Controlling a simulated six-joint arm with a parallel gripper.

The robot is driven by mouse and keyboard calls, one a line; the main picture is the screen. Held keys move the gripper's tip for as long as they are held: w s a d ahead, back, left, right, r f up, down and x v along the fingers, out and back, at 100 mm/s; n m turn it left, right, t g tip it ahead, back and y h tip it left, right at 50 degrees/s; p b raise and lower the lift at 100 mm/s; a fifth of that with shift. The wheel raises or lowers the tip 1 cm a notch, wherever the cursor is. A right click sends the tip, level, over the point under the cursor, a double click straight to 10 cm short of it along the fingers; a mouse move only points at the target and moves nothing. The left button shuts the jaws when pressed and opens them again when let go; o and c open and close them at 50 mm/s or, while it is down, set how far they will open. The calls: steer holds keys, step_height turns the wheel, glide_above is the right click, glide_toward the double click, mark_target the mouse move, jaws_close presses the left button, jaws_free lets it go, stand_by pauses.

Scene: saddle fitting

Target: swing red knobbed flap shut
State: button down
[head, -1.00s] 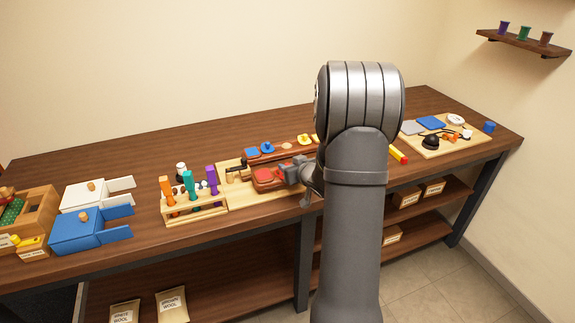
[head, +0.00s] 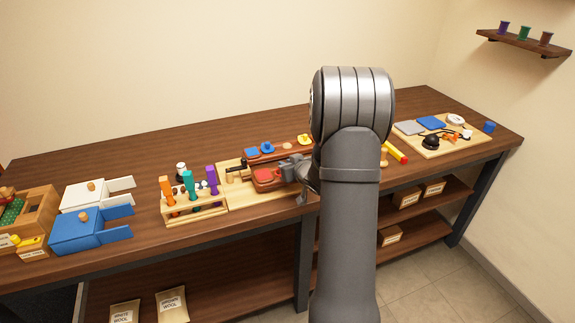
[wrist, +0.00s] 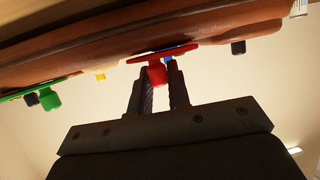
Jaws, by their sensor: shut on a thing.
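The red flap (wrist: 168,53) shows in the wrist view as a thin, nearly edge-on plate beside the brown body (wrist: 85,55). Its red knob (wrist: 157,75) sits between the two fingers of my gripper (wrist: 157,82), which is shut on it. In the head view, a red piece (head: 266,175) lies at the left of my gripper (head: 284,172), whose fingertips are hard to make out there. The wrist view does not show clearly whether the flap touches the body or stands off from it.
A green knobbed flap (wrist: 45,95) and a yellow piece (wrist: 98,76) show along the same body. A rack of coloured-handled tools (head: 195,205) stands left of the work board. Blue (head: 267,148) and yellow (head: 305,139) knobbed pieces lie behind. My arm hides some of the bench.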

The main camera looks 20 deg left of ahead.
steer(key=shift+n+y, duration=0.3)
steer(key=n+g+y, duration=0.1)
steer(key=g, duration=0.1)
steer(key=a+n+g, duration=0.1)
steer(key=n+g, duration=0.1)
steer(key=shift+s+n+y, duration=0.15)
steer(key=shift+n+y, duration=0.15)
steer(key=shift+y, duration=0.1)
steer(key=shift+s+a+n+g+y, duration=0.2)
steer(key=shift+a+n+g, duration=0.05)
steer(key=shift+n+g, duration=0.75)
steer(key=shift+s+a+n+g+y, duration=0.2)
steer(key=shift+n+g, duration=0.6)
steer(key=shift+g, duration=0.4)
steer(key=c, duration=1.4)
jaws_free()
steer(key=v, duration=1.7)
steer(key=shift+w+d+r, duration=0.1)
steer(key=shift+w+r, duration=0.05)
steer(key=shift+r, duration=0.05)
